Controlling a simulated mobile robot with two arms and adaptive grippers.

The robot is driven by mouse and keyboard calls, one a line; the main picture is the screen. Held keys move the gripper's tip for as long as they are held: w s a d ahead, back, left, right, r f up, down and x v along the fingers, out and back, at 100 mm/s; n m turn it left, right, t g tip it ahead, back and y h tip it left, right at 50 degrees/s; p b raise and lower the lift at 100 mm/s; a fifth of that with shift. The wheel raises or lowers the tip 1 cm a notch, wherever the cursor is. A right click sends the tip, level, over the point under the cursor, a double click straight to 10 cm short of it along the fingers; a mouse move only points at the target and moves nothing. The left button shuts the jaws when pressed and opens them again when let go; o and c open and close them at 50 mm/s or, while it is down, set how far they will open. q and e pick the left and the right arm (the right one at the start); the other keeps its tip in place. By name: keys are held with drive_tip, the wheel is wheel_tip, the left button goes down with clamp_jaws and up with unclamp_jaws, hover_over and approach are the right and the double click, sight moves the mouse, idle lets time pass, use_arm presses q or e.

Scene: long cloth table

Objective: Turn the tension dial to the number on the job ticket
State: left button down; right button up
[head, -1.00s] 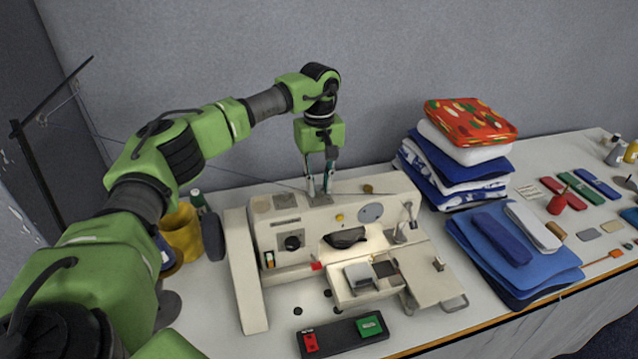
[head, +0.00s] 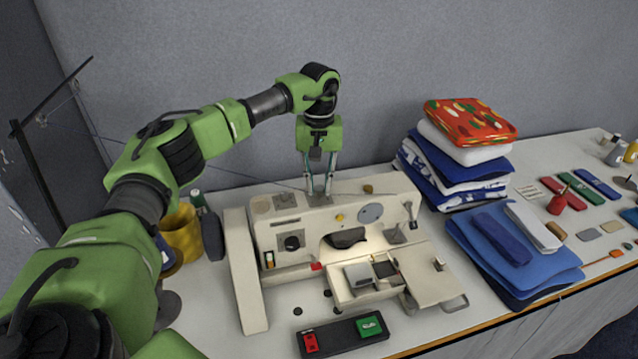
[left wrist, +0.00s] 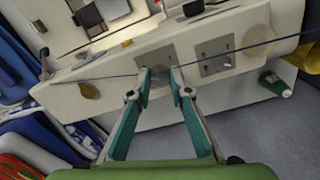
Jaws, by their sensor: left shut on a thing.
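A cream sewing machine (head: 268,235) stands on the table. My left gripper (head: 319,198) points down onto its top, with the fingertips around a small grey round part (left wrist: 159,82) on a grey plate (left wrist: 157,58) in the left wrist view. The gripper is shut on this part, which looks like a dial; the fingertips hide much of it and no numbers are readable. A black knob (head: 292,243) sits on the machine's front face, apart from the gripper. I cannot make out a job ticket for certain. My right gripper is not in view.
A thread (left wrist: 235,50) runs across the machine's top beside the fingers. Folded fabrics (head: 455,160) are stacked to the right, with a blue pile (head: 470,245) in front. A yellow container (head: 182,232) stands left. A switch box (head: 340,334) lies in front.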

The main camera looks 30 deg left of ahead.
sight(319, 188)
use_arm(q)
drive_tip(key=shift+r, duration=0.15)
drive_tip(key=c, duration=1.8)
unclamp_jaws()
drive_tip(key=shift+c, duration=0.2)
wheel_tip(319, 188, up, 12)
